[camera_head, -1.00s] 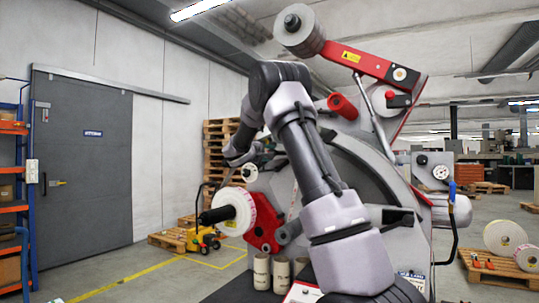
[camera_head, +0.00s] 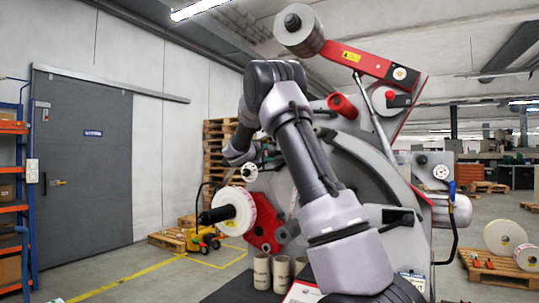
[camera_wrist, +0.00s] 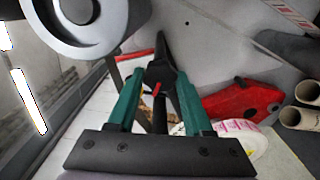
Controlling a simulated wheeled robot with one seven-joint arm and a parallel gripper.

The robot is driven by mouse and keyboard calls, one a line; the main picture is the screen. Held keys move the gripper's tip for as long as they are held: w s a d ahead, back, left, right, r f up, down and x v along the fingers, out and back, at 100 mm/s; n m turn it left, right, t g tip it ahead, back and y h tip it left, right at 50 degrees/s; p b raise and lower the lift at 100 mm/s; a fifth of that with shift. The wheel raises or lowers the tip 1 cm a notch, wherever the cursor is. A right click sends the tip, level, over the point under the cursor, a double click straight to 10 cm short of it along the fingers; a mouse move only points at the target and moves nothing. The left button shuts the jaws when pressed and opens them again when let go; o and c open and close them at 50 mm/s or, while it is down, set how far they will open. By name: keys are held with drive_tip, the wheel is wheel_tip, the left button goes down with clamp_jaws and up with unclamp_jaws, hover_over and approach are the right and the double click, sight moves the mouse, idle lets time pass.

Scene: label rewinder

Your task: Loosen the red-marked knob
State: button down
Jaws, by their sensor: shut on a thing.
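In the wrist view the black knob (camera_wrist: 158,72) with a red mark (camera_wrist: 156,89) is between the two green fingers of my gripper (camera_wrist: 161,75). The fingers are shut on it, one on each side. A dark, narrow part of it runs down between the fingers toward the gripper's base. The knob is in front of the machine's grey face (camera_wrist: 215,45). In the head view my arm reaches up and over to the left side of the label rewinder (camera_head: 365,175). The knob and fingertips cannot be made out clearly there.
A large grey roller (camera_wrist: 85,25) is close to my gripper's upper left in the wrist view. A red bracket (camera_wrist: 243,100) and a white label roll (camera_wrist: 245,140) are to its right. Cardboard cores (camera_head: 262,270) stand below. Open floor (camera_head: 150,270) is left of the machine.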

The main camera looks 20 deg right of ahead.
drive_tip(key=shift+f, duration=0.1)
drive_tip(key=shift+c, duration=1.5)
unclamp_jaws()
drive_tip(key=v, duration=1)
drive_tip(key=shift+s+a, duration=0.25)
drive_tip(key=shift+a, duration=0.1)
